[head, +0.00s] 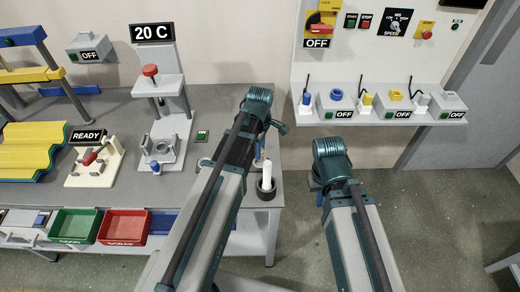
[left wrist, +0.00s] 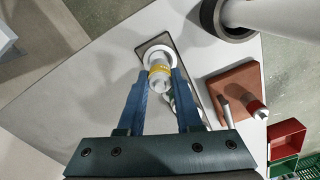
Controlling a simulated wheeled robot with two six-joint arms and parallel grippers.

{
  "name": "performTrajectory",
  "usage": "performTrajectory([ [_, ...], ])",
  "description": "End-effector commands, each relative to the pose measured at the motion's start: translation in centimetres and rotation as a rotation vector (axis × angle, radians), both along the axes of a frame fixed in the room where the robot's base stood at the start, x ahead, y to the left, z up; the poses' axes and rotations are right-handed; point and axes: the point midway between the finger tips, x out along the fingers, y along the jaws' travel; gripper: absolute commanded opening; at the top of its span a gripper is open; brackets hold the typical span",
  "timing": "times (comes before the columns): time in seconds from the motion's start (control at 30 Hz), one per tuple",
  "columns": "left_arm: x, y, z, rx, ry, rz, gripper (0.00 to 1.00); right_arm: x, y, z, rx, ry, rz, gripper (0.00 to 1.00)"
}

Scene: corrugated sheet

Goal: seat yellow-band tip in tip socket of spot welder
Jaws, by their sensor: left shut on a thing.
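The yellow-band tip (left wrist: 159,76) is a small pale metal piece with a yellow band, seen in the left wrist view. My left gripper (left wrist: 160,84) is shut on it, with a blue finger at each side. A white ring (left wrist: 146,54) on a dark-edged plate (left wrist: 184,82) lies directly beyond the tip and partly behind it. I cannot tell whether the tip is inside the ring or above it. In the head view my left gripper (head: 260,160) is mostly behind its own arm, at the bench's right end. My right gripper (head: 319,192) points down off the bench; its jaws are hidden. I cannot clearly identify the spot welder.
A white post in a black ring base (head: 268,190) stands close to the left gripper. In the left wrist view a brown block (left wrist: 236,82) holds a red-ended tool. Red (head: 122,228) and green (head: 76,226) bins line the bench front. A shelf (head: 380,112) stands right.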

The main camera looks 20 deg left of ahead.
Motion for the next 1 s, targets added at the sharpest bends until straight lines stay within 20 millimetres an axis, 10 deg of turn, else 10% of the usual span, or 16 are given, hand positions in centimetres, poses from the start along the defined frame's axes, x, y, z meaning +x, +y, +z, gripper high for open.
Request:
performTrajectory([
  [0.4, 0.0, 0.0, 6.4, 0.000, 0.000, 0.000, 0.00, 0.0, 0.0, 6.4, 0.000, 0.000, 0.000, 0.00],
  [1.0, 0.0, 0.0, 6.5, 0.000, 0.000, 0.000, 0.00, 0.0, 0.0, 6.5, 0.000, 0.000, 0.000, 0.00],
])
